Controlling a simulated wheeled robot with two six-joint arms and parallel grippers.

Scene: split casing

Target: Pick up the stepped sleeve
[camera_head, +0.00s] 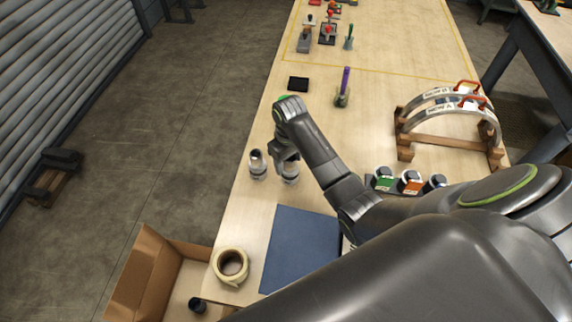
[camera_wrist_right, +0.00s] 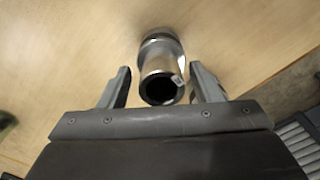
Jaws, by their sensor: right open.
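A metallic stepped sleeve (camera_head: 290,174) stands on the wooden workbench, partly hidden by my right gripper in the head view. In the right wrist view the sleeve (camera_wrist_right: 160,65) shows its dark round bore towards me and a wider band at its far end. My right gripper (camera_head: 287,156) is open, with one finger on each side of the sleeve (camera_wrist_right: 162,88) and no clear grip on it. A similar metal part with a dark bore (camera_head: 257,164) stands just to the left in the head view. My left gripper is not in view.
A blue mat (camera_head: 300,248), a tape roll (camera_head: 231,266) and a cardboard box (camera_head: 148,275) are nearer me. A black pad (camera_head: 298,84) and a purple-handled tool (camera_head: 344,88) lie farther back. A wooden rack with arched parts (camera_head: 450,143) stands right. The bench's left edge is close.

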